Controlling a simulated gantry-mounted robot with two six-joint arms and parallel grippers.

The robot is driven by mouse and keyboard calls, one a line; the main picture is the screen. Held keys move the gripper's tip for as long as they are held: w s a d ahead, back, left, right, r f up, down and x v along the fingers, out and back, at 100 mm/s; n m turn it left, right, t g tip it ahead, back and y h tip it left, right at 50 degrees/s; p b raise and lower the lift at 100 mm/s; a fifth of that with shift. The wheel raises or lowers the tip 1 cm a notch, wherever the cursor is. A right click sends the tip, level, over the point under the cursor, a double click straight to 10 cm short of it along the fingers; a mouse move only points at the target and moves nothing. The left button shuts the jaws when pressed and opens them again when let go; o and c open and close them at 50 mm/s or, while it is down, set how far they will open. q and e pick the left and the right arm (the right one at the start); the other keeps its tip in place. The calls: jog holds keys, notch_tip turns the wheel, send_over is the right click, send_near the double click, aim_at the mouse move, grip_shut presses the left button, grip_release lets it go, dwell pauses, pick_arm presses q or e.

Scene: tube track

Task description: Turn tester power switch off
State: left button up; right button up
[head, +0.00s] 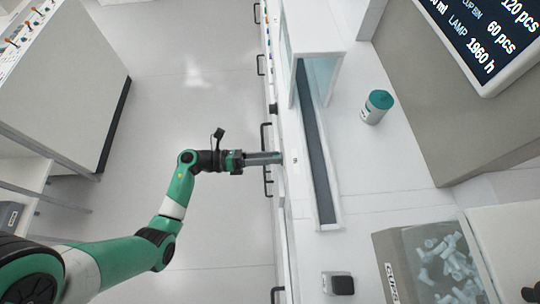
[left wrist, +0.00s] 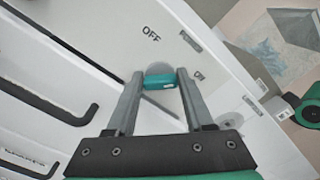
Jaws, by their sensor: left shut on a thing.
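The power switch shows in the left wrist view as a teal handle (left wrist: 160,81) on a white panel (left wrist: 205,35). An OFF label (left wrist: 151,34) is printed above it, and a second label, partly hidden, sits to its right. My left gripper (left wrist: 160,82) is shut on the teal handle, one finger at each end. In the head view my left gripper (head: 280,157) reaches the front face of the white bench (head: 300,200); the switch is hidden there. My right gripper is not in view.
Black drawer handles (head: 266,137) line the bench front. On the bench stand a teal-capped jar (head: 376,107), a small dark-topped box (head: 338,284) and a bin marked CUPS (head: 390,283) holding several clear cups. A display (head: 490,80) is at top right.

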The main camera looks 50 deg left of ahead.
pick_arm(q)
grip_shut()
jog(key=shift+r, duration=0.1)
jog(key=shift+f+n+p, duration=0.15)
jog(key=shift+n+p, duration=1.35)
jog(key=shift+n, duration=1.5)
jog(key=shift+f+n+p, duration=0.2)
jog(key=shift+n+p, duration=1.35)
jog(key=shift+n, duration=1.45)
jog(key=shift+f+n+p, duration=0.15)
jog(key=shift+n+p, duration=1.35)
jog(key=shift+n, duration=1.5)
jog(key=o, duration=1.2)
grip_release()
